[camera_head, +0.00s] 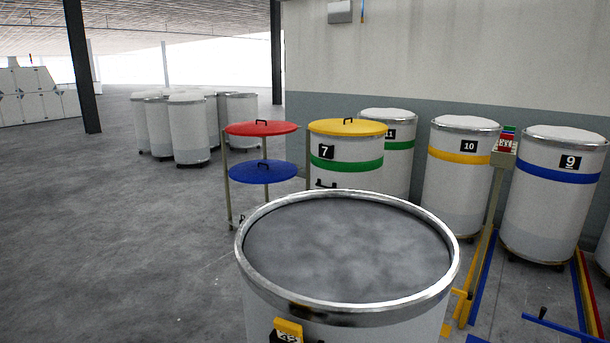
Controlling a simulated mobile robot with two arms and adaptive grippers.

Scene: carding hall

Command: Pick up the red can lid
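Neither of my grippers shows in the head view.
A large open can (350,325) filled with grey material stands close in front, partly in front of the rack. Cans marked 10 (460,185) and 9 (553,215) stand along the wall at right. Several white cans stand at the back left. The floor at left is clear.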

